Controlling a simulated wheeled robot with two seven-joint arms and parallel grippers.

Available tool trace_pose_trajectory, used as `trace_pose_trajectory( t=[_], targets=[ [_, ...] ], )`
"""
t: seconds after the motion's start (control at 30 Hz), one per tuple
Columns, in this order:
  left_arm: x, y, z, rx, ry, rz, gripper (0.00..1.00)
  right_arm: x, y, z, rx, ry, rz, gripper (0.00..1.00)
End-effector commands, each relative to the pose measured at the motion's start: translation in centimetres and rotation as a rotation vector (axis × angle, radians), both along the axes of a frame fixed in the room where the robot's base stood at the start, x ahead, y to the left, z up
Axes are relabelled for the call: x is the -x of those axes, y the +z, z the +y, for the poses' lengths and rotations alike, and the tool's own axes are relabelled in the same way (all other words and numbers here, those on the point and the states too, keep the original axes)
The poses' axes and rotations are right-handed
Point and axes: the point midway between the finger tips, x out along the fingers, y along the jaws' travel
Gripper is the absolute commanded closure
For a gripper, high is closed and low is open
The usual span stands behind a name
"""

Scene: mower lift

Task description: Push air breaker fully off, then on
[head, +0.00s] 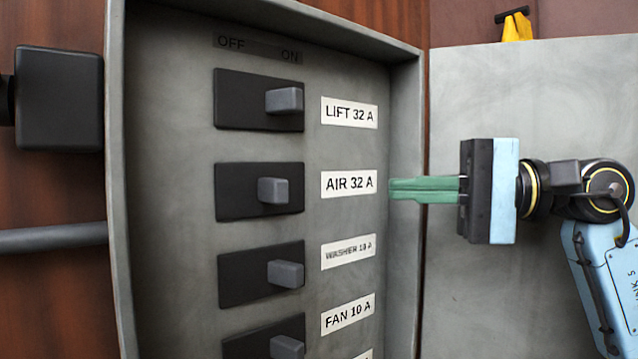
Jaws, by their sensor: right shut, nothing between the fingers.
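The air breaker (232,191) is a black block with a grey toggle (273,191), beside the label "AIR 32 A" (348,184). Its toggle sits right of the block's middle, a little further left than the toggles of the lift and washer breakers. The OFF/ON plate (258,48) above marks OFF left and ON right. My right gripper (392,190) has green fingers, shut and empty, pointing left at the height of the air label. It is right of the toggle and apart from it. My left gripper is not in view.
The lift breaker (238,99) is above, the washer breaker (240,277) and fan breaker (243,345) below. The grey box wall (403,260) stands near my fingers, and the open door (540,90) is behind my arm. A black box (58,98) is at left.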

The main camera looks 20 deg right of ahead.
Motion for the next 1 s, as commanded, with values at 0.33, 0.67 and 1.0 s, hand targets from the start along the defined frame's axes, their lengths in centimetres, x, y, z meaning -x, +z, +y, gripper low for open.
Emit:
trace_pose_trajectory(
  t=[0.33, 0.67, 1.0],
  targets=[
    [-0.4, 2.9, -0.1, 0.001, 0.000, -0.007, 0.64, -3.1, 0.4, 6.8, -0.004, 0.005, 0.001, 1.00],
    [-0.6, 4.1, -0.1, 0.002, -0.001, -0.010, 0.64, -1.9, 0.2, 10.5, -0.001, 0.002, 0.000, 1.00],
    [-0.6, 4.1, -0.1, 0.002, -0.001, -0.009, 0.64, -1.9, 0.0, 10.7, -0.002, 0.001, 0.001, 1.00]
  ],
)
